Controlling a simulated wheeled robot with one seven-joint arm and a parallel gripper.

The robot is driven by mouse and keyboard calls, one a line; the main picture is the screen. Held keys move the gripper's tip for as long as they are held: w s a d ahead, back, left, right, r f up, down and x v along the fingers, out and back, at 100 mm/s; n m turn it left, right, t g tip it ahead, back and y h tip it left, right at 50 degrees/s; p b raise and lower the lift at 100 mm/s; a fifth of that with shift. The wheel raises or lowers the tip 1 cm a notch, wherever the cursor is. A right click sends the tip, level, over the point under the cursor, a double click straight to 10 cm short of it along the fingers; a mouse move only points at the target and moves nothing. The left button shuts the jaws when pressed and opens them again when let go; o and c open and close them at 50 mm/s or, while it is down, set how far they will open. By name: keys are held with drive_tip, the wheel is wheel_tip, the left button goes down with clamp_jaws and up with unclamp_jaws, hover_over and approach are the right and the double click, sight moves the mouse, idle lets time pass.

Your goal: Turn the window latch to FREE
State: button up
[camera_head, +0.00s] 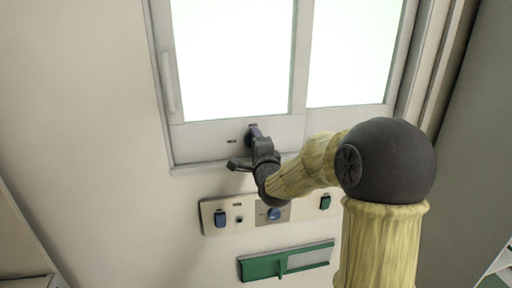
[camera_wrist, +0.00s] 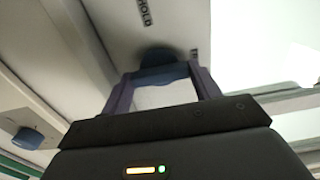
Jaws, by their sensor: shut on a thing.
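The window latch is a small dark-blue knob (camera_wrist: 157,57) on the pale lower rail of the window (camera_head: 205,138). In the wrist view it sits between the two purple fingers of my gripper (camera_wrist: 161,76), which is shut on it. A label reading HOLD (camera_wrist: 144,12) is above the latch, and a partly hidden label starting with FR (camera_wrist: 193,54) is to its right. In the head view my gripper (camera_head: 255,135) is at the rail and mostly hides the latch. Which label the latch points to I cannot tell.
Below the window is a pale control panel (camera_head: 245,216) with a blue switch (camera_head: 220,217), a round blue knob (camera_head: 274,213) and a green switch (camera_head: 325,202). A green holder (camera_head: 262,267) is lower. A vertical handle (camera_head: 168,82) is on the window's left frame.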

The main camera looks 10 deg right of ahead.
drive_tip(key=shift+f, duration=0.1)
drive_tip(key=o, duration=1)
drive_tip(key=s+b, duration=0.4)
drive_tip(key=s, duration=1.3)
drive_tip(key=shift+s+b, duration=0.2)
drive_tip(key=shift+b, duration=0.1)
